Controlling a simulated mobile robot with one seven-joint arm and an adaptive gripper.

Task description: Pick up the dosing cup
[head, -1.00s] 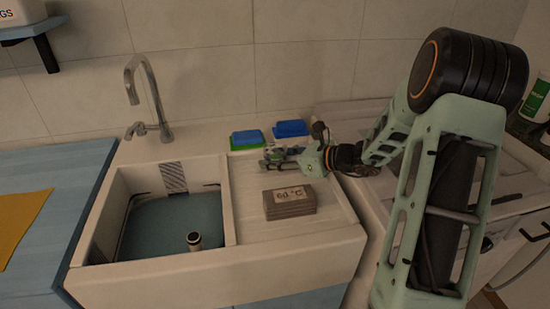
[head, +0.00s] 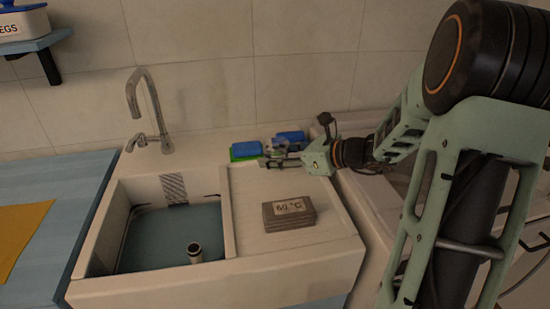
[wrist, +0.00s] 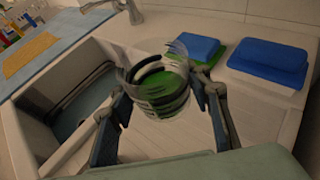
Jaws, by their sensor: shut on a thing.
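The dosing cup (wrist: 160,85) is a clear, round, see-through cup with dark bands, between my fingers in the wrist view. Green shows through it. My gripper (wrist: 163,98) is shut on the cup's sides and holds it above the drainboard. In the head view my gripper (head: 283,161) is over the back of the drainboard, in front of the sponges. The cup is too small and too covered there to make out clearly.
A grey block marked 60 °C (head: 289,214) sits on the drainboard (head: 250,238). The sink basin (head: 165,240) with standing water and the faucet (head: 146,105) are at left.

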